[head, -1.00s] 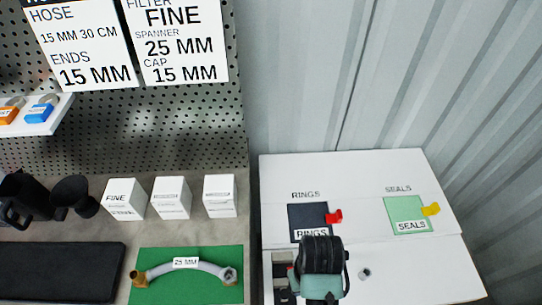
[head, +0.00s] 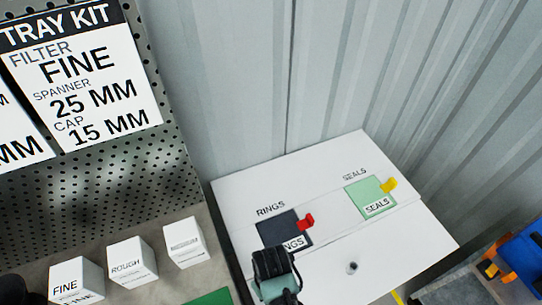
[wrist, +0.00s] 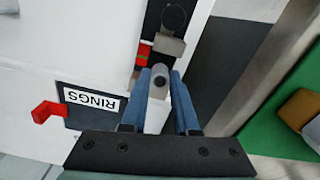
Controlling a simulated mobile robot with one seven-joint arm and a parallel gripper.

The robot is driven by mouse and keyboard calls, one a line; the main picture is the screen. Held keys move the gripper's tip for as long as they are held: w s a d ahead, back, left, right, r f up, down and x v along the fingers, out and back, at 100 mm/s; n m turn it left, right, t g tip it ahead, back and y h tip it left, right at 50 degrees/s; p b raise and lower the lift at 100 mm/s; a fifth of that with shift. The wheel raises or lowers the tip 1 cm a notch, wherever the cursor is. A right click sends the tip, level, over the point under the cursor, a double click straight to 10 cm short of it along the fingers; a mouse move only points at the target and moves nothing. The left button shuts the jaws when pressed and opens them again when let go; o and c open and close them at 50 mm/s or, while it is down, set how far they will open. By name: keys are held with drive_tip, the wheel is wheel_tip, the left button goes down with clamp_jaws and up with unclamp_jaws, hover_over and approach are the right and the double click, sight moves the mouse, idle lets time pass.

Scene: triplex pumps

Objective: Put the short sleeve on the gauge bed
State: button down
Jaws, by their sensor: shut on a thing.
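My gripper (wrist: 168,95) is shut on a small grey sleeve (wrist: 159,82), seen end-on with a dark hole, between the blue fingers in the wrist view. Just beyond the fingertips is a grey block (wrist: 170,45) with a dark round part and a red part beside it; this may be the gauge. I cannot tell whether the sleeve touches it. In the head view my gripper (head: 275,278) is seen from above, below the dark RINGS panel, and hides the sleeve and the block.
The RINGS panel (head: 278,231) with a red tab and the green SEALS panel (head: 368,194) with a yellow tab are on the white surface. A small grey round piece (head: 351,267) stands right of my gripper. White boxes (head: 131,262) stand left. Orange and blue items (head: 522,257) are far right.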

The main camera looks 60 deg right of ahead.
drive_tip(key=shift+f, duration=1.05)
drive_tip(key=shift+f, duration=0.15)
drive_tip(key=c, duration=0.7)
unclamp_jaws()
wheel_tip(320, 180, up, 12)
drive_tip(key=shift+r+p, duration=0.2)
drive_tip(key=shift+p, duration=0.25)
